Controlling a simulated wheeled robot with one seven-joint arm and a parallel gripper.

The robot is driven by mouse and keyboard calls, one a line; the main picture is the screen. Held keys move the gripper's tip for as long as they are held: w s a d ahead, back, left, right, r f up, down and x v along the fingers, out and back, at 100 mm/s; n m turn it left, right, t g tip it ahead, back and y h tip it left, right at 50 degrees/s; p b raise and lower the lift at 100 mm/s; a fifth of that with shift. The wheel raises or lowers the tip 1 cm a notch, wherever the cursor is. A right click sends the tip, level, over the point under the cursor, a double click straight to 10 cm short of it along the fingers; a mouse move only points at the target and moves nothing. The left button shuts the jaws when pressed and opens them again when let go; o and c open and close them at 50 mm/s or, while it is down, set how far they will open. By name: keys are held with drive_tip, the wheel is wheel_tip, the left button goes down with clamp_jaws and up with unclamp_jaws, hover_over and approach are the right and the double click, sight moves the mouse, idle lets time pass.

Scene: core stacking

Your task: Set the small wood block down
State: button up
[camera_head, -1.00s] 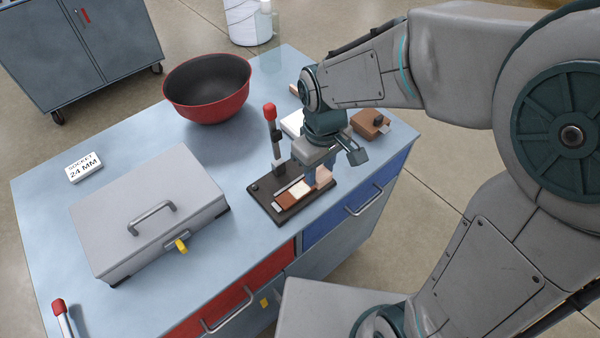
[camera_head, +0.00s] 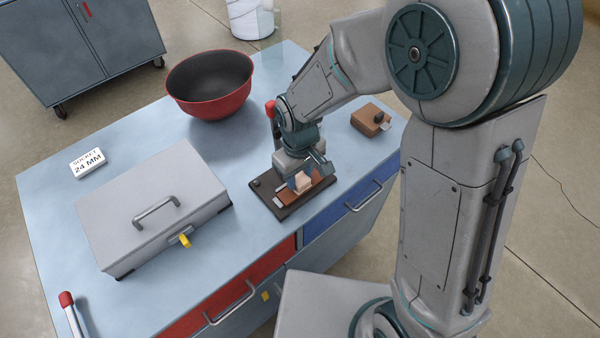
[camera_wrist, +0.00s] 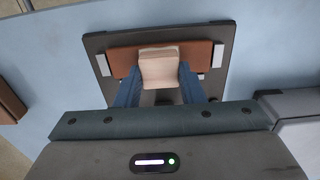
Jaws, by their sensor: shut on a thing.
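The small wood block (camera_wrist: 159,68) is pale. In the wrist view it sits between the two blue fingers of my gripper (camera_wrist: 160,85), which is shut on it. In the head view the block (camera_head: 303,182) shows below my gripper (camera_head: 302,181), over a reddish-brown piece (camera_head: 322,181) on a dark base plate (camera_head: 289,211). The brown piece (camera_wrist: 124,60) lies across the dark plate (camera_wrist: 97,43) between light metal stops in the wrist view. I cannot tell whether the block touches the brown piece.
A red bowl (camera_head: 211,104), a grey toolbox (camera_head: 115,203) and a white socket label (camera_head: 88,164) stand on the blue bench (camera_head: 52,210). A red-tipped upright handle (camera_head: 270,107) stands close behind my gripper.

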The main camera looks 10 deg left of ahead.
sight(300, 178)
drive_tip(key=shift+f, duration=0.15)
drive_tip(key=shift+f, duration=0.15)
drive_tip(key=o, duration=1)
drive_tip(key=shift+c, duration=0.2)
drive_tip(key=shift+r, duration=0.2)
wheel_tip(300, 178, up, 12)
drive_tip(key=s+d+r+m+t, duration=0.1)
drive_tip(key=s+d+m, duration=0.3)
drive_tip(key=d, duration=0.7)
drive_tip(key=s+d+r+m+t, duration=0.2)
drive_tip(key=s+d+r+m, duration=0.1)
drive_tip(key=d, duration=0.8)
drive_tip(key=s+m, duration=0.1)
drive_tip(key=m, duration=0.1)
drive_tip(key=shift+d+m, duration=0.35)
drive_tip(key=shift+m, duration=0.05)
